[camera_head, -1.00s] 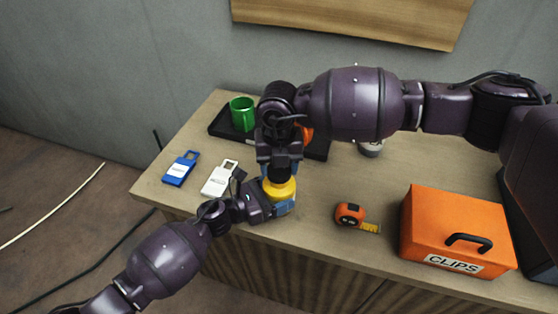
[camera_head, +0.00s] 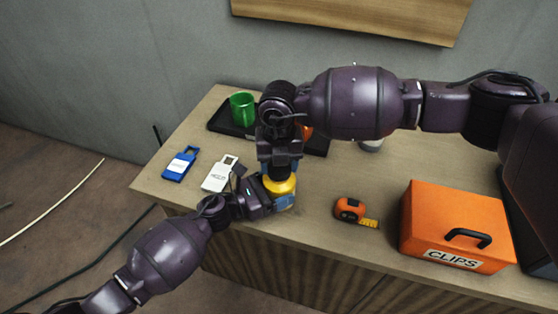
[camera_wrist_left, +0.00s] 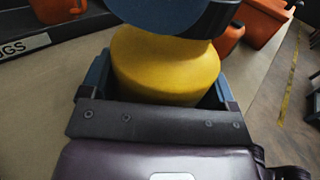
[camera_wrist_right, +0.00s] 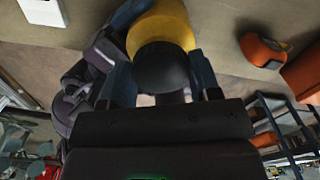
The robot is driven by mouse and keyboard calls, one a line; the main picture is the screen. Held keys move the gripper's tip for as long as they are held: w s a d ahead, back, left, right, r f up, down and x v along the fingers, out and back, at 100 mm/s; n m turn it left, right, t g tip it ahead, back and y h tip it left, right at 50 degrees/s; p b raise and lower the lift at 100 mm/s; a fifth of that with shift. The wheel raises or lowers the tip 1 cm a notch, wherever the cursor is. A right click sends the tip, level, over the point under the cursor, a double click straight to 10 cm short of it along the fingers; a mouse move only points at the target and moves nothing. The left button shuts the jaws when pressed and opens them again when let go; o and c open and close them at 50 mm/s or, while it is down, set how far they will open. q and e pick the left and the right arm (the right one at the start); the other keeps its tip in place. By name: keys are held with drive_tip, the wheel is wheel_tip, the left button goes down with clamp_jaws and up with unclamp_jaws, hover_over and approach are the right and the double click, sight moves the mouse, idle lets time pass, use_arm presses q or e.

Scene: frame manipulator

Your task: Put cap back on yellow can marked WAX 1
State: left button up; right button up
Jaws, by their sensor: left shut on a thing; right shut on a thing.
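The yellow can (camera_head: 280,187) is near the table's front edge. My left gripper (camera_wrist_left: 160,85) is shut around its side, and the blue fingers flank the can (camera_wrist_left: 165,65). My right gripper (camera_wrist_right: 162,85) comes from above and is shut on the dark round cap (camera_wrist_right: 161,68), with the yellow can (camera_wrist_right: 163,25) just beyond it. A dark blue-grey rounded shape covers the can's top in the left wrist view; I cannot tell whether it is cap or finger. Whether cap and can touch is hidden. The WAX 1 marking does not show.
A black tray (camera_head: 220,121) with a green mug (camera_head: 242,109) stands behind. Blue (camera_head: 181,163) and white (camera_head: 222,173) tags lie left. An orange tape measure (camera_head: 349,209) and orange CLIPS box (camera_head: 455,224) are right. Bare tabletop separates the can and tape measure.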

drive_tip(key=shift+f, duration=0.3)
use_arm(q)
drive_tip(key=c, duration=0.5)
drive_tip(key=shift+o, duration=0.2)
use_arm(e)
drive_tip(key=m, duration=0.6)
drive_tip(key=shift+d+m, duration=0.1)
drive_tip(key=shift+m, duration=0.3)
drive_tip(key=m, duration=0.7)
drive_tip(key=shift+s, duration=0.15)
drive_tip(key=m, duration=0.4)
drive_tip(key=shift+d, duration=0.1)
drive_tip(key=m, duration=0.2)
drive_tip(key=a+m, duration=0.1)
drive_tip(key=shift+s+a+m, duration=0.15)
drive_tip(key=shift+s+m, duration=0.15)
drive_tip(key=shift+m, duration=0.1)
use_arm(q)
drive_tip(key=shift+s+d, duration=0.1)
use_arm(e)
drive_tip(key=m, duration=0.2)
drive_tip(key=shift+w+r+m, duration=0.1)
drive_tip(key=shift+w+m, duration=0.05)
drive_tip(key=shift+m, duration=0.25)
drive_tip(key=shift+d+m, duration=0.35)
drive_tip(key=shift+m, duration=0.25)
drive_tip(key=shift+d, duration=0.15)
